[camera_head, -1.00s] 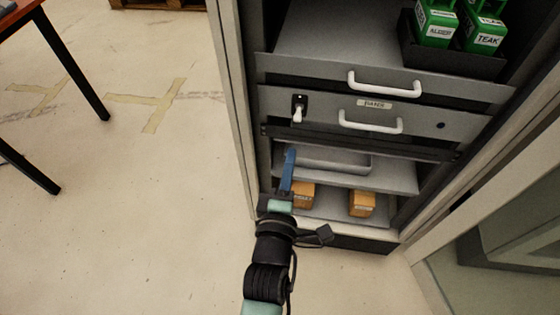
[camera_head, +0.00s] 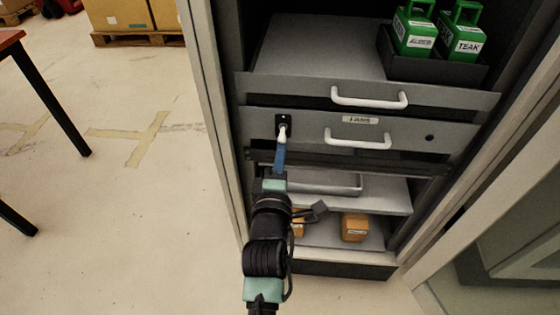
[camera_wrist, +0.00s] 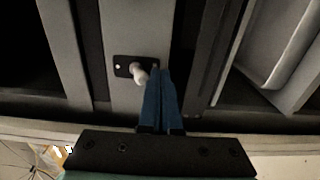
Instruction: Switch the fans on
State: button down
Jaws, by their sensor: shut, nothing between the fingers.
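The drawer panel labelled FANS (camera_head: 400,131) sits in the grey cabinet, with a white handle across it. On its left is a toggle switch (camera_head: 283,129), a white lever on a black plate, pointing downward. The switch also shows in the wrist view (camera_wrist: 138,70), with its lever tip close to my fingers. My gripper (camera_head: 279,150) has blue fingers, shut with nothing between them. Its fingertips are just below the lever in the head view. In the wrist view the gripper (camera_wrist: 160,76) is right beside the lever; I cannot tell whether they touch.
Above is another drawer with a white handle (camera_head: 369,100). Green boxes (camera_head: 414,32) stand in a dark tray at the top right. Orange boxes (camera_head: 355,227) and a grey tray (camera_head: 325,183) are on lower shelves. The cabinet's side frame (camera_head: 212,120) rises left of my arm.

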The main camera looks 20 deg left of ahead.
jog(key=shift+w+r, duration=0.1)
jog(key=shift+r, duration=0.05)
dwell(0.4)
jog(key=shift+r+p, duration=0.65)
jog(key=shift+p, duration=0.2)
jog(key=shift+f, duration=0.15)
jog(key=f+p+v, duration=0.1)
jog(key=p+v, duration=0.2)
jog(key=v, duration=0.5)
dwell(0.6)
